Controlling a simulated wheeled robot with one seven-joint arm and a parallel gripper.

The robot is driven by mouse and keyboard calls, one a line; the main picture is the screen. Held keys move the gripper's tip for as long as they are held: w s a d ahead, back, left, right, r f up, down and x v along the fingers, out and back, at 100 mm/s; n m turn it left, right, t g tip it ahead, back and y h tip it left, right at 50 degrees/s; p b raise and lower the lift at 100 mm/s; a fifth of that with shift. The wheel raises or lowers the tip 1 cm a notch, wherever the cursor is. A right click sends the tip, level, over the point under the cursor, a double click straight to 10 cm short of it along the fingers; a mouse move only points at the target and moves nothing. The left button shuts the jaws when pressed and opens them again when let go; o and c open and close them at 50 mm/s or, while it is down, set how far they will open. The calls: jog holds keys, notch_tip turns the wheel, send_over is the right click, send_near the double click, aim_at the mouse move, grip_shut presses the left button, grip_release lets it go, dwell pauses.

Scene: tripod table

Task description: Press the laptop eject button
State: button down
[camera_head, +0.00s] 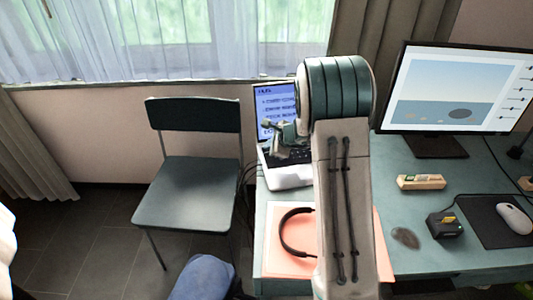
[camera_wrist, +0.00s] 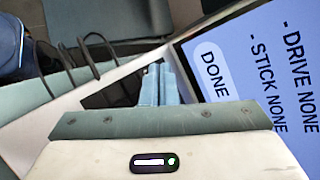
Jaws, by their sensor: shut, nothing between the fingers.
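The open laptop (camera_head: 290,177) stands on the table with its screen (camera_head: 275,103) lit. In the wrist view the screen (camera_wrist: 250,60) reads "DRIVE NONE" and "STICK NONE", with "DONE" in a pale rounded box. My gripper (camera_head: 270,128) is at the laptop, in front of the screen and over the keyboard side. In the wrist view my gripper (camera_wrist: 158,70) has its fingers together and empty, close to the laptop's edge beside the screen. I cannot make out the eject button. I cannot tell whether the fingertips touch the laptop. My arm hides the laptop's right part.
A monitor (camera_head: 455,88) stands at the right. A headband (camera_head: 284,230) lies on a pink mat (camera_head: 275,262). A wooden block (camera_head: 421,182), a small black box (camera_head: 444,225) and a mouse (camera_head: 515,218) are on the table (camera_head: 450,258). A chair (camera_head: 190,190) stands left; cables (camera_wrist: 75,55) hang beside the table.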

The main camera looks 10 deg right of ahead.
jog(key=shift+f+b, duration=0.4)
jog(key=shift+b, duration=0.05)
jog(key=shift+f+b, duration=0.25)
jog(key=shift+b, duration=0.15)
dwell(0.5)
jog(key=shift+r, duration=0.1)
jog(key=shift+r+p, duration=0.45)
jog(key=shift+r, duration=0.2)
notch_tip(320, 180, up, 5)
jog(key=p, duration=0.4)
dwell(0.9)
